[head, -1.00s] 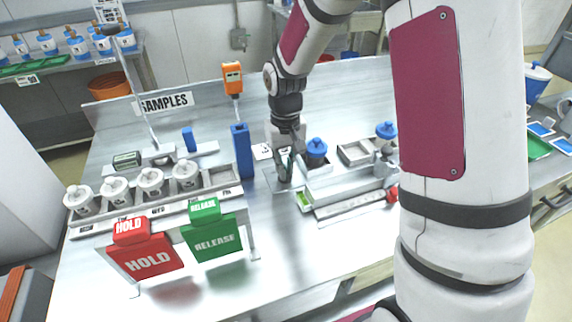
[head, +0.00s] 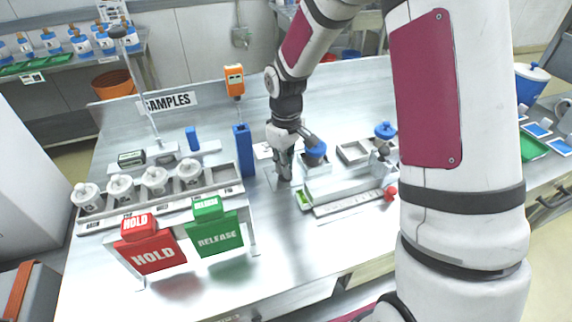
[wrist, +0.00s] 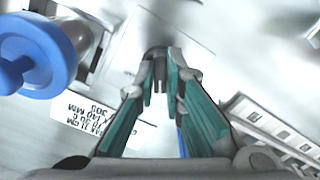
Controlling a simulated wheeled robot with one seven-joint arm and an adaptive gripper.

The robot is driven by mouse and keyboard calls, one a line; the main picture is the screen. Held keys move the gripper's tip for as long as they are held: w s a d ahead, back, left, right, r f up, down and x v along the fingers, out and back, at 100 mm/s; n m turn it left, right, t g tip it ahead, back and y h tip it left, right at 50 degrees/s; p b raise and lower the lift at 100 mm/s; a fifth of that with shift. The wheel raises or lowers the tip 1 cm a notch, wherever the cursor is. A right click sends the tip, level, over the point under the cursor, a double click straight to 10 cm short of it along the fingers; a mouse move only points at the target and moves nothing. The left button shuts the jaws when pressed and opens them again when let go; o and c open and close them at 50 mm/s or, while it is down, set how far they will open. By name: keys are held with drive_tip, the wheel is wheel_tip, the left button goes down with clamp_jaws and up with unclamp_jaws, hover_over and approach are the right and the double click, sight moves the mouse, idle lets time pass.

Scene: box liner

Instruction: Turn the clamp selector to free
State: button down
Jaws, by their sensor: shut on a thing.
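My gripper (head: 284,165) points down over a small metal plate on the bench, left of a blue-lidded jar (head: 315,155). In the wrist view my gripper (wrist: 163,88), with its teal finger pads, is closed on a dark grey upright post or knob (wrist: 157,53). I take this to be the clamp selector; its markings cannot be read. In the head view the fingers mostly hide it. The red HOLD paddle (head: 152,252) and green RELEASE paddle (head: 218,234) hang at the bench front, apart from my gripper.
A tall blue block (head: 244,150) stands just left of my gripper. A rack (head: 228,200) holds several white-lidded jars at the left. A ruled rail (head: 348,203) with a red knob (head: 391,193) lies at the right. The bench front is mostly clear.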

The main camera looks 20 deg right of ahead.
drive_tip(key=shift+w, duration=0.1)
drive_tip(key=c, duration=1.7)
unclamp_jaws()
wheel_tip(320, 180, up, 12)
drive_tip(key=shift+r, duration=0.1)
drive_tip(key=s+r+m+t, duration=0.2)
drive_tip(key=s+r+m, duration=0.1)
drive_tip(key=s+r, duration=0.8)
drive_tip(key=s+m+t, duration=0.1)
drive_tip(key=s, duration=0.3)
drive_tip(key=s+m+t, duration=0.1)
drive_tip(key=s, duration=0.4)
drive_tip(key=s+m, duration=0.1)
drive_tip(key=s, duration=0.4)
drive_tip(key=shift+s+d+r+t, duration=0.15)
drive_tip(key=shift+s+d+t, duration=0.1)
drive_tip(key=shift+t, duration=0.15)
